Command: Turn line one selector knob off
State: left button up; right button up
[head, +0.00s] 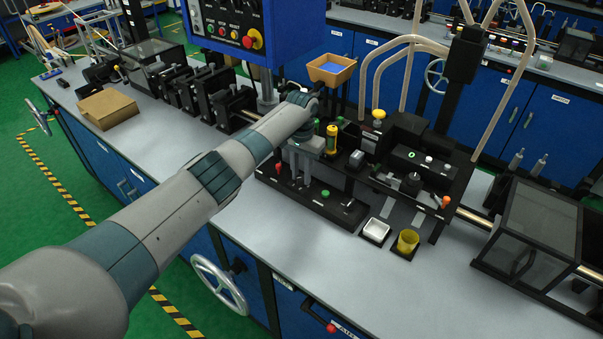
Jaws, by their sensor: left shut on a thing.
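My left gripper (299,178) points down at the left part of a black station (292,199) on the grey bench. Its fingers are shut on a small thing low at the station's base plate. The fingers hide most of this thing, so I cannot tell for sure that it is the line one selector knob, nor which way it is turned. My right gripper is not in view.
A yellow and black cylinder (332,139) stands right behind the gripper. A blue control panel (285,30) rises behind my arm. The bench front (330,265) is clear.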

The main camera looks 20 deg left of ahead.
aim_at(302, 177)
pick_arm(q)
jog(key=m, duration=0.5)
jog(key=shift+m, duration=0.3)
jog(key=m, duration=0.4)
jog(key=shift+r+m, duration=0.1)
jog(key=shift+m, duration=0.3)
jog(key=o, duration=1)
jog(key=shift+o, duration=0.2)
notch_tip(302, 177, up, 17)
jog(key=b, duration=0.4)
jog(key=shift+r, duration=0.2)
jog(key=shift+f, duration=0.1)
